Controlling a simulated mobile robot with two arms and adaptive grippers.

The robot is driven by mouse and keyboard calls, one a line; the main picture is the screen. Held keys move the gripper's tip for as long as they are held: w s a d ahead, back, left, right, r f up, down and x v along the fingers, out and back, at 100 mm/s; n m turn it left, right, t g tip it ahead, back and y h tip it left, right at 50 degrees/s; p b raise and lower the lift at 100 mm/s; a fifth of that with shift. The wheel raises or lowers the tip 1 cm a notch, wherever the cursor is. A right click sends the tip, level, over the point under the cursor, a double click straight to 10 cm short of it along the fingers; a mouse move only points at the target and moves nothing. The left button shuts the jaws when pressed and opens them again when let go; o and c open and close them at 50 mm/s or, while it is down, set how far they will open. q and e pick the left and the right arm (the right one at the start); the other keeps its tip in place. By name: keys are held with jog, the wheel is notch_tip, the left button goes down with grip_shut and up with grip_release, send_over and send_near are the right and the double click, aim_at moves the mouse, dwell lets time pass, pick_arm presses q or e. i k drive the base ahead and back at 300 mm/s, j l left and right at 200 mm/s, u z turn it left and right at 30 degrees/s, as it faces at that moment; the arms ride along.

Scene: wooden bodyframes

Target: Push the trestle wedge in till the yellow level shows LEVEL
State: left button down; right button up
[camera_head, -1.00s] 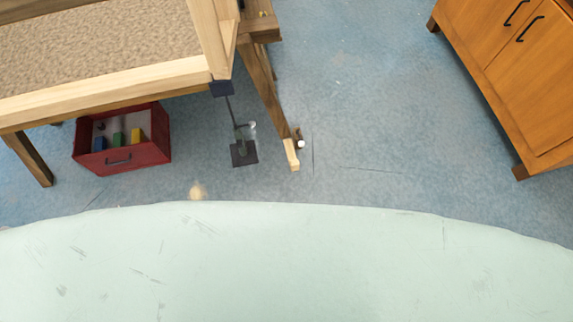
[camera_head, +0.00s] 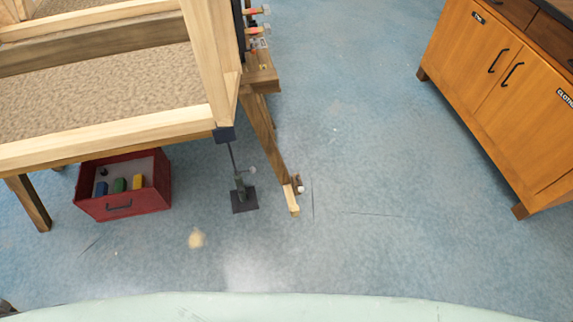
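A pale wooden wedge (camera_head: 292,201) lies on the floor at the foot of the trestle's slanted leg (camera_head: 264,137). A small white-and-brown knob-like thing (camera_head: 299,187) is beside it; I cannot tell how far in the wedge is. The trestle top (camera_head: 260,81) stands at the right end of the wooden frame (camera_head: 110,133). I cannot make out the yellow level or its reading. Neither of my grippers shows.
A jack-like stand (camera_head: 243,199) stands under the frame's corner, left of the wedge. A red box (camera_head: 124,205) with coloured blocks is under the frame. An orange-brown cabinet (camera_head: 500,110) stands at right. The blue floor (camera_head: 370,180) between is clear.

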aim_at(295, 210)
jog(key=i+l+u, duration=0.15)
jog(key=u, duration=0.3)
jog(key=i+l+u, duration=0.1)
jog(key=l+u, duration=0.3)
jog(key=i+l+u, duration=0.1)
jog(key=u, duration=0.35)
